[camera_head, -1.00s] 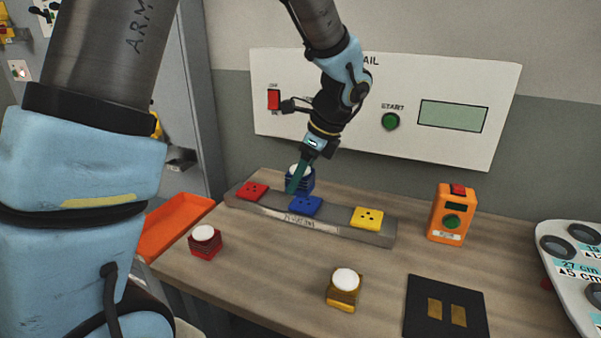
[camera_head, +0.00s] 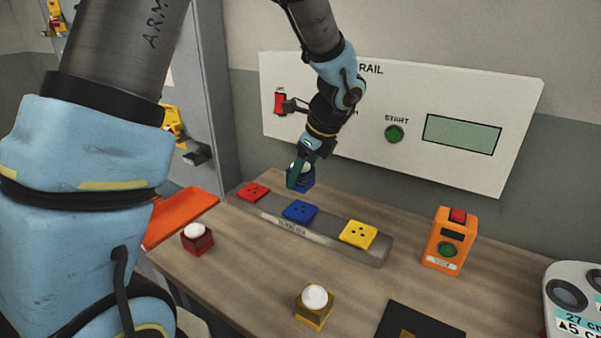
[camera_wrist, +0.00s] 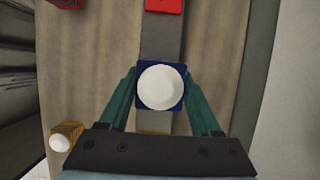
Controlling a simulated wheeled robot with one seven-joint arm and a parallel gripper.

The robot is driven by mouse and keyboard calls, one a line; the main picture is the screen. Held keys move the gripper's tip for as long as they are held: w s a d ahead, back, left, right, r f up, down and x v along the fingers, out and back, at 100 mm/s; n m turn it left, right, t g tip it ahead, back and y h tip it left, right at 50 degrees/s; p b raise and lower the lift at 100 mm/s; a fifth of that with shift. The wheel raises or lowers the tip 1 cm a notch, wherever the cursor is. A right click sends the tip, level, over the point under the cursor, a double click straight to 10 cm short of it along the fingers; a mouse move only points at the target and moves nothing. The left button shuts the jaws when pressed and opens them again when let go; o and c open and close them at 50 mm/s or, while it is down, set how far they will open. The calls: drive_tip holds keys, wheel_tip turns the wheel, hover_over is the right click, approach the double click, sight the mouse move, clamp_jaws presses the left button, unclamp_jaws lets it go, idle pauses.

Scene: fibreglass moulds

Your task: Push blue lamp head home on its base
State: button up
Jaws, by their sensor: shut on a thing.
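My gripper (camera_head: 297,180) is shut on the blue lamp head (camera_head: 304,182), a blue block with a white dome. In the wrist view the lamp head (camera_wrist: 161,87) sits between the two teal fingers, dome toward the camera. The blue base (camera_head: 300,211), a flat plate with dark holes, is on the grey rail (camera_head: 375,251), between the red base (camera_head: 253,192) and the yellow base (camera_head: 358,234). In the head view the lamp head shows above and behind the blue base, apart from it. In the wrist view the lamp head hides the blue base.
A red lamp head (camera_head: 197,239) and a yellow lamp head (camera_head: 314,305) stand on the table in front of the rail. An orange box with buttons (camera_head: 449,240) stands right. An orange tray (camera_head: 182,214) is at the left edge. A wall panel (camera_head: 480,95) is behind.

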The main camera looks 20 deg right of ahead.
sight(310, 178)
drive_tip(key=shift+f+b, duration=2.55)
drive_tip(key=shift+f, duration=0.3)
drive_tip(key=shift+r+p, duration=0.1)
drive_tip(key=shift+p, duration=0.6)
drive_tip(key=shift+f+b, duration=0.4)
drive_tip(key=shift+f, duration=0.25)
drive_tip(key=o, duration=1.3)
drive_tip(key=shift+o, duration=0.2)
drive_tip(key=b+v, duration=0.1)
drive_tip(key=v, duration=0.9)
drive_tip(key=shift+d+r+b, duration=0.1)
drive_tip(key=shift+r+b, duration=0.25)
drive_tip(key=shift+r, duration=0.05)
